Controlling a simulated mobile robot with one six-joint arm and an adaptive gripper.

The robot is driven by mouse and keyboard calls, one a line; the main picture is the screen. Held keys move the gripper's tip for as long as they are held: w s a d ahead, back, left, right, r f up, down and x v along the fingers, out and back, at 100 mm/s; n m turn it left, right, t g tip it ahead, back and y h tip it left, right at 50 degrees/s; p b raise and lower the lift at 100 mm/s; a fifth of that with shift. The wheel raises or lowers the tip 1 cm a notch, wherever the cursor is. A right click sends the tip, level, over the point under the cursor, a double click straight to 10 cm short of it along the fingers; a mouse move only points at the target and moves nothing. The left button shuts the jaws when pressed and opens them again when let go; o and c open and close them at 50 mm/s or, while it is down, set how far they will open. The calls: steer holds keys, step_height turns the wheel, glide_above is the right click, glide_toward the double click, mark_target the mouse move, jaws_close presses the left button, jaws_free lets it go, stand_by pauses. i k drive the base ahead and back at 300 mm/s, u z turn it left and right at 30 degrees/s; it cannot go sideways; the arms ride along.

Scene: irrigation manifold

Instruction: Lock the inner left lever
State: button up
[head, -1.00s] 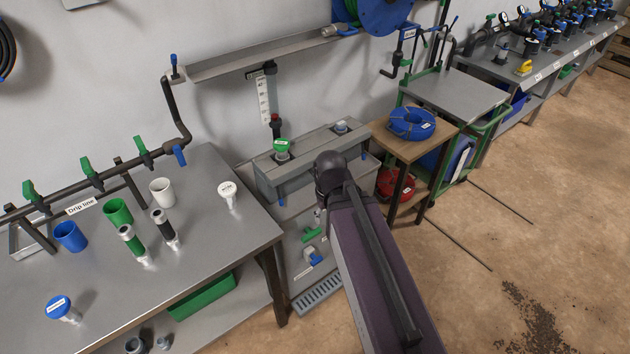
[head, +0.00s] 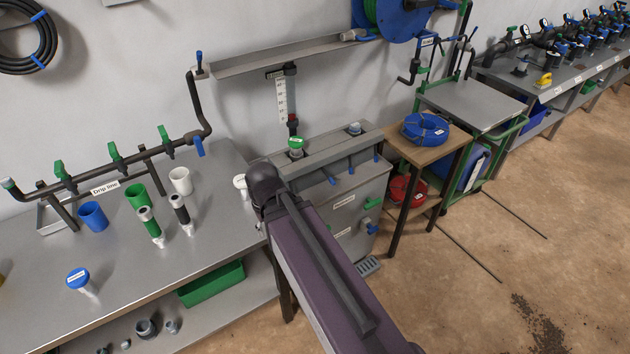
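Small blue levers (head: 351,169) also show along the front of a grey tank. I cannot tell which one is the inner left lever, nor the lock state of any. My purple arm link with its dark joint crosses the lower middle, in front of the bench's right end and the tank's left side. My gripper is out of view.
The metal bench (head: 215,240) carries blue (head: 93,216), green (head: 137,196) and white (head: 180,181) cups, with standing fittings before them. The grey tank (head: 345,215) is right of my arm, beside a wooden stand (head: 440,149) with a blue coil (head: 425,130). Open floor lies at lower right.

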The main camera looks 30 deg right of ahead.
mark_target(333, 183)
steer(key=u, duration=0.25)
steer(key=k, duration=1.25)
steer(key=z, duration=0.7)
steer(key=i, duration=1)
steer(key=u, duration=0.05)
